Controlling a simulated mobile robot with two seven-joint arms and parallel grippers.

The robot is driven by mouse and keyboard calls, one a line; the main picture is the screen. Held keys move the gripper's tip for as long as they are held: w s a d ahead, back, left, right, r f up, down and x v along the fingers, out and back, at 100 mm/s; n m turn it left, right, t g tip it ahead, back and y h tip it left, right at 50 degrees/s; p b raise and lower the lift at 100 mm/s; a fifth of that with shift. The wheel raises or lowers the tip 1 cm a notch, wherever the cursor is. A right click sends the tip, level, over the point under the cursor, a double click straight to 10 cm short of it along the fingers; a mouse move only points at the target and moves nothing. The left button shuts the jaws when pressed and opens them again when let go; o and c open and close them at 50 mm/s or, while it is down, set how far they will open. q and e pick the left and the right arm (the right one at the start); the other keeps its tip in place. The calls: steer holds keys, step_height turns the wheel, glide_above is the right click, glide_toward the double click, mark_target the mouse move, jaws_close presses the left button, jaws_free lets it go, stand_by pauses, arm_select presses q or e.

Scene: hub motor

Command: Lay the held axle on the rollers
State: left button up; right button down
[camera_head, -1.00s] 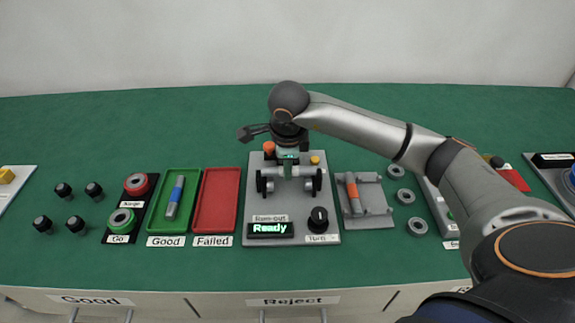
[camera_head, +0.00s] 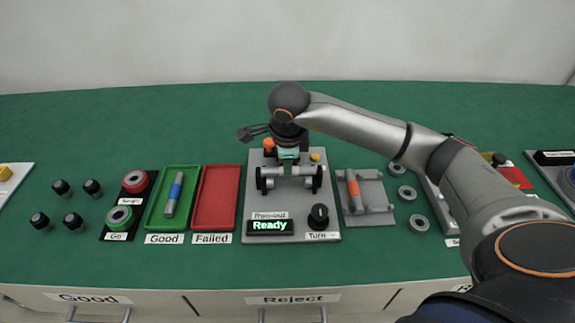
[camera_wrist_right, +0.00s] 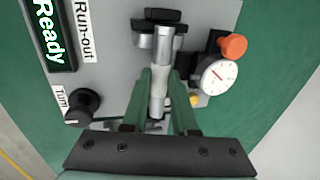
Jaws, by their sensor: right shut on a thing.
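My right gripper (camera_head: 288,168) points down over the run-out station (camera_head: 257,208) and is shut on a silver axle (camera_head: 294,171), gripped near its middle. In the right wrist view its two green fingers (camera_wrist_right: 163,100) close around the axle (camera_wrist_right: 161,75). The axle lies level across the station, with its ends at the dark rollers (camera_head: 317,179); rollers also show at the far end in the wrist view (camera_wrist_right: 160,17). I cannot tell whether the axle touches them. My left gripper is out of view.
The station carries a dial gauge (camera_wrist_right: 216,76), an orange knob (camera_head: 269,144), a "Ready" display (camera_head: 270,226) and a black Turn knob (camera_head: 318,215). Left are the red Failed tray (camera_head: 215,197) and green Good tray (camera_head: 155,211) with a blue-banded axle (camera_head: 174,194). Right is a grey rack (camera_head: 375,197).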

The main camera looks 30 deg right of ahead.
stand_by(0.3)
steer(key=shift+c, duration=1)
jaws_free()
steer(key=shift+w+d+r+p+v, duration=0.15)
steer(key=shift+w+p+v, duration=0.1)
steer(key=shift+p+v, duration=0.75)
steer(key=shift+w+d+p+v, duration=0.2)
steer(key=shift+p+v, duration=0.35)
steer(key=shift+v, duration=0.75)
steer(key=shift+w+d+r+p+v, duration=0.1)
steer(key=shift+w+p+v, duration=0.15)
steer(key=shift+p+v, duration=0.75)
steer(key=shift+a+r, duration=0.1)
